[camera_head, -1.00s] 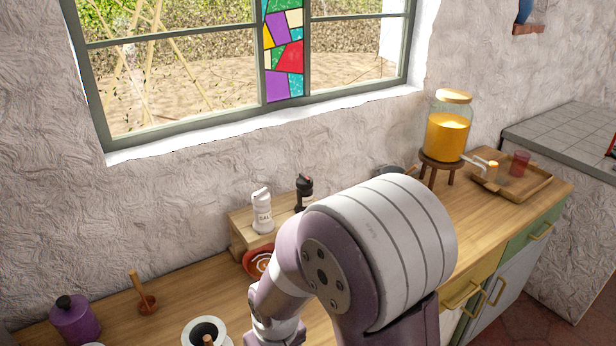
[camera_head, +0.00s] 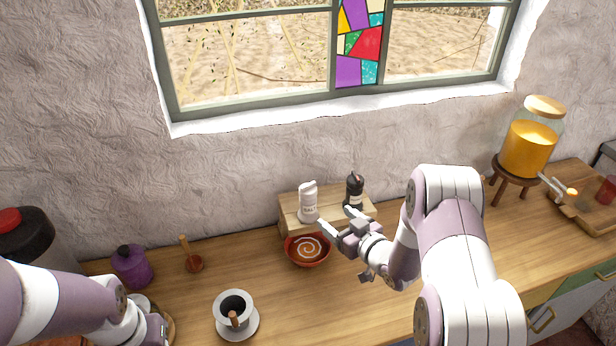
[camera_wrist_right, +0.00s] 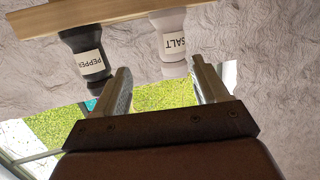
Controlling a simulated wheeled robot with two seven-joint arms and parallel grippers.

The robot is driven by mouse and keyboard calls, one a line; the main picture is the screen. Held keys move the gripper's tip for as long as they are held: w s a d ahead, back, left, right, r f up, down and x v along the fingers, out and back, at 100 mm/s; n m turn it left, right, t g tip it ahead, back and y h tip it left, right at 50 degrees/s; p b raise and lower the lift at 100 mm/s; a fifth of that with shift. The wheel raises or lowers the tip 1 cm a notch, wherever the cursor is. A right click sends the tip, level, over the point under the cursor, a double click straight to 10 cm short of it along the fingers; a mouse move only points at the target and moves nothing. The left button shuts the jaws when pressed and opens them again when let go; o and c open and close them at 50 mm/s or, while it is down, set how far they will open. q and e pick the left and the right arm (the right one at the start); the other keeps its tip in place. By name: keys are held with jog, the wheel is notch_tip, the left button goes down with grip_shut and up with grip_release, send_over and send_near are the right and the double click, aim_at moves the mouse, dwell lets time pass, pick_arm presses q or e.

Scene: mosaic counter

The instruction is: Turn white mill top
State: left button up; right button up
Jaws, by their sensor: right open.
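The white salt mill (camera_head: 308,202) stands upright on a small wooden riser (camera_head: 290,215) against the wall. The black pepper mill (camera_head: 354,188) stands to its right on the same riser. My right gripper (camera_head: 338,220) is open and empty, in front of and a little right of the white mill, apart from it. In the right wrist view, which is upside down, the white mill (camera_wrist_right: 172,45) appears beyond the open fingers, nearer the right finger, and the pepper mill (camera_wrist_right: 85,55) lies outside the left finger. My left arm is at the lower left; its fingers cannot be made out.
A red bowl (camera_head: 308,250) with a white swirl sits in front of the riser, close to my right gripper. A juice dispenser (camera_head: 528,145) stands right.

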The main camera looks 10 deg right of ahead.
aim_at(303, 185)
jog(key=shift+n+t+y, duration=0.4)
jog(key=shift+t+y, duration=0.4)
jog(key=shift+y, duration=0.1)
jog(key=w+a+r+p, duration=0.1)
jog(key=w+a, duration=0.1)
jog(key=w, duration=0.1)
jog(key=w+a+r+p, duration=0.1)
jog(key=w+p, duration=0.1)
jog(key=w, duration=0.2)
jog(key=w+a+r+p, duration=0.1)
jog(key=w+a, duration=0.1)
jog(key=w, duration=0.1)
jog(key=shift+w+a+p, duration=0.25)
jog(key=shift+a+p, duration=0.05)
jog(key=shift+w+a+f, duration=0.1)
jog(key=shift+w+a, duration=0.1)
jog(key=shift+w, duration=0.2)
jog(key=shift+c, duration=0.3)
jog(key=c, duration=0.9)
